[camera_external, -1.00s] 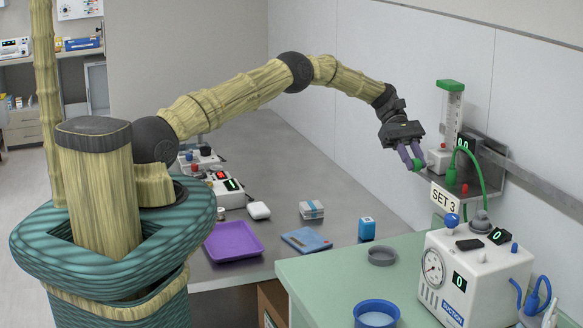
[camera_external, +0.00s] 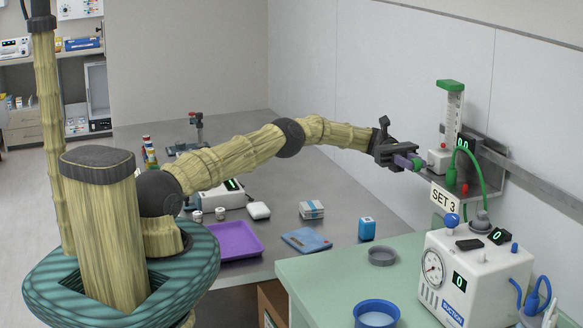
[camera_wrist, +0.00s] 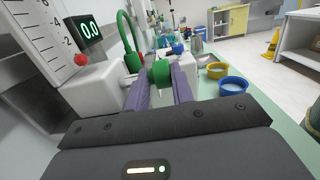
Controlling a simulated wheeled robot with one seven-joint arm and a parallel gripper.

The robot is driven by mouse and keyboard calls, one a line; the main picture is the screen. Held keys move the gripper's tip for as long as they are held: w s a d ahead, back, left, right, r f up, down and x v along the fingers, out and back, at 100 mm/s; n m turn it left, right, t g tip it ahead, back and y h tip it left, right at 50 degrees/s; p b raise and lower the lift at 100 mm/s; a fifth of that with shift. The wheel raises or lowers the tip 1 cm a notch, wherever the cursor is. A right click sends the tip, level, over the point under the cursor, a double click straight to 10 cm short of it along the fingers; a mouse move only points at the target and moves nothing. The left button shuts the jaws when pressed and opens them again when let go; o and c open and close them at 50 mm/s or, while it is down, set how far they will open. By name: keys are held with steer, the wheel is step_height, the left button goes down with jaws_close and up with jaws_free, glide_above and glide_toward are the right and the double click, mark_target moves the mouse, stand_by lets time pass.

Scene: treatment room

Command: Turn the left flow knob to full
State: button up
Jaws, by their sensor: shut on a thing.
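The flowmeter (camera_external: 451,112) is a clear, scaled tube with a green top on a white block, mounted at the wall rail. Its green flow knob (camera_wrist: 160,73) sits between my gripper's purple fingers in the wrist view. My gripper (camera_external: 412,163) is shut on this knob and lies nearly level, reaching in from the left. The display (camera_wrist: 89,31) beside the scale reads 0.0. The fingers hide part of the knob, and its turn angle cannot be read.
A green hose (camera_external: 478,168) loops close to the right of the knob. Below stands a white suction unit (camera_external: 470,275) with a gauge. A SET 3 sign (camera_external: 444,198) hangs under the shelf. A blue bowl (camera_external: 377,313) and grey dish (camera_external: 382,256) stand on the green top.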

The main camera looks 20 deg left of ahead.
steer(key=shift+s+a+f, duration=0.1)
steer(key=shift+f, duration=0.3)
steer(key=o, duration=0.9)
steer(key=shift+c, duration=0.2)
steer(key=shift+r, duration=0.25)
steer(key=shift+a, duration=0.1)
step_height(320, 180, up, 7)
steer(key=w+a+b, duration=0.2)
steer(key=b, duration=0.1)
steer(key=shift+f, duration=0.2)
